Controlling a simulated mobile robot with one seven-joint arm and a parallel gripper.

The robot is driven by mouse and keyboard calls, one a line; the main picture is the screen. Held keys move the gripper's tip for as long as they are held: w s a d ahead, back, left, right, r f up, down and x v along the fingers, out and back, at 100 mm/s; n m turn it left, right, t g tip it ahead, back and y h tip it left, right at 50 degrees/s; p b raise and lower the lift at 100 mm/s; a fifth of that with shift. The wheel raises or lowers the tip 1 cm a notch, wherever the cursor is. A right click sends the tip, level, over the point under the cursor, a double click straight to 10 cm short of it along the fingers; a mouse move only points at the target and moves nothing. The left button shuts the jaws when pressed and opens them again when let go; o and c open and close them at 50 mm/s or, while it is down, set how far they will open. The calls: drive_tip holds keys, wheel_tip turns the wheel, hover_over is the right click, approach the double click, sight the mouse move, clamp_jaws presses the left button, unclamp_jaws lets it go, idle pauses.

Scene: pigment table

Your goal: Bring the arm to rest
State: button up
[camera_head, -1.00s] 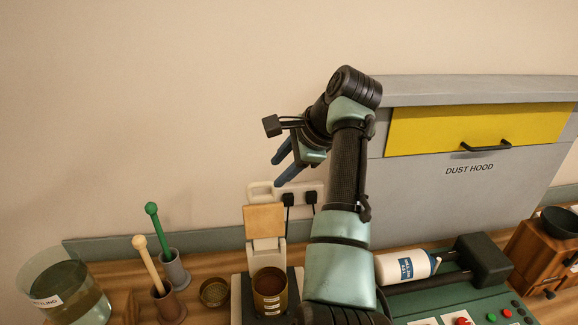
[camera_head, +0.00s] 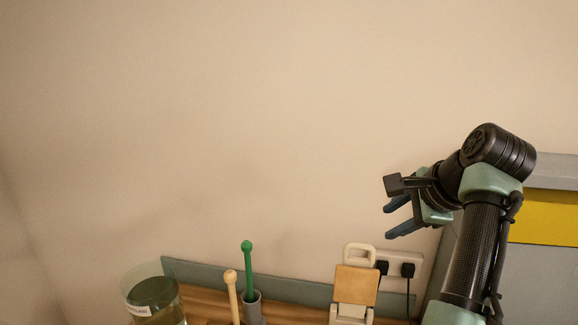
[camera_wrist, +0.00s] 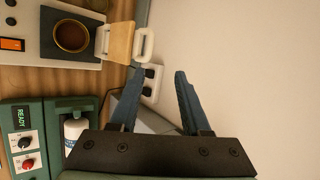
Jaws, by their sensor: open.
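My gripper (camera_head: 398,218) is open and empty, raised in front of the wall at the right of the head view. Its two blue fingers point left. In the wrist view the fingers of my gripper (camera_wrist: 155,95) stand well apart with nothing between them. Behind them show the wall and a white socket plate (camera_wrist: 151,82). My arm rises from the bottom right of the head view.
A glass jar (camera_head: 152,300), a green-handled pestle (camera_head: 247,268) and a cream-handled pestle (camera_head: 231,292) stand at the lower left. A device with a tan flap (camera_head: 356,285) is below the gripper. The wrist view shows a brown cup (camera_wrist: 72,36) and a green machine (camera_wrist: 27,120). The yellow-fronted dust hood (camera_head: 545,222) is at right.

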drive_tip(key=s+a+r+n+t+h+b, duration=0.1)
drive_tip(key=a+r+n+t+h, duration=0.1)
drive_tip(key=a+r+n+t, duration=0.45)
drive_tip(key=s+a+r+n+t+h+b, duration=0.1)
drive_tip(key=a+r+n+t+h, duration=0.25)
drive_tip(key=r, duration=0.55)
drive_tip(key=s+a+r+n+t+y, duration=0.1)
drive_tip(key=s+a+r+n+t, duration=0.3)
drive_tip(key=s, duration=0.6)
drive_tip(key=s+a+r+n+t+y, duration=0.2)
drive_tip(key=s+a+r+n+t, duration=0.2)
drive_tip(key=s+a+r, duration=0.4)
drive_tip(key=s+t, duration=0.1)
drive_tip(key=s, duration=0.2)
drive_tip(key=shift+a+r+n, duration=0.15)
drive_tip(key=shift+a+n, duration=0.05)
drive_tip(key=shift+n, duration=0.2)
